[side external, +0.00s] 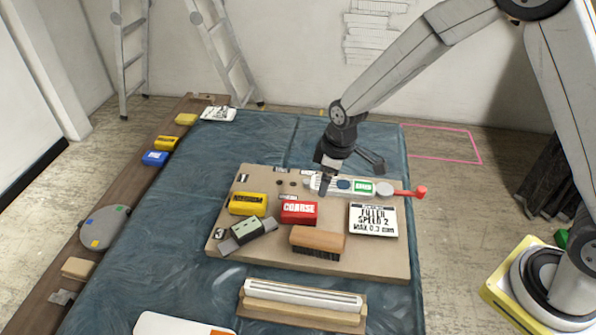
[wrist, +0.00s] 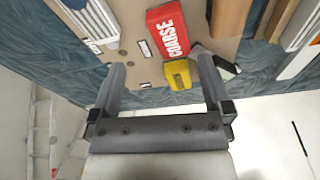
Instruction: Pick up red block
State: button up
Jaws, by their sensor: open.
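The red block (side external: 299,212) lies on the tan board, with white "COARSE" lettering on it. In the wrist view the red block (wrist: 168,32) is at the top, past the fingertips, with its upper end near the frame edge. My gripper (side external: 350,174) is above the far part of the board, up and to the right of the red block. In the wrist view my gripper (wrist: 161,63) is open, its two fingers well apart with nothing held between them. A yellow block (wrist: 178,74) appears in the gap between the fingers, below the red one.
The tan board (side external: 375,264) also carries a yellow block (side external: 248,204), a green-and-grey piece (side external: 247,229), a wooden brush (side external: 317,240), a white labelled box (side external: 373,220) and a red-handled tool (side external: 405,192). A wooden holder (side external: 302,304) stands in front of the board.

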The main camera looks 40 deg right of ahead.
aim_at(299, 208)
jog(key=w+a+f+n, duration=0.1)
jog(key=a+f, duration=0.1)
jog(key=w+a+f+n, duration=0.1)
jog(key=w+f, duration=0.1)
jog(key=shift+w+a+f+n, duration=0.2)
jog(key=shift+w+a+n, duration=0.1)
jog(key=shift+a, duration=0.1)
jog(key=shift+f, duration=0.1)
jog(key=shift+a+f, duration=0.15)
jog(key=shift+f, duration=1.05)
jog(key=shift+w+a+f, duration=0.15)
jog(key=shift+w+f, duration=0.05)
jog(key=shift+f, duration=1.1)
jog(key=shift+w+a+f, duration=0.15)
jog(key=shift+f, duration=1.1)
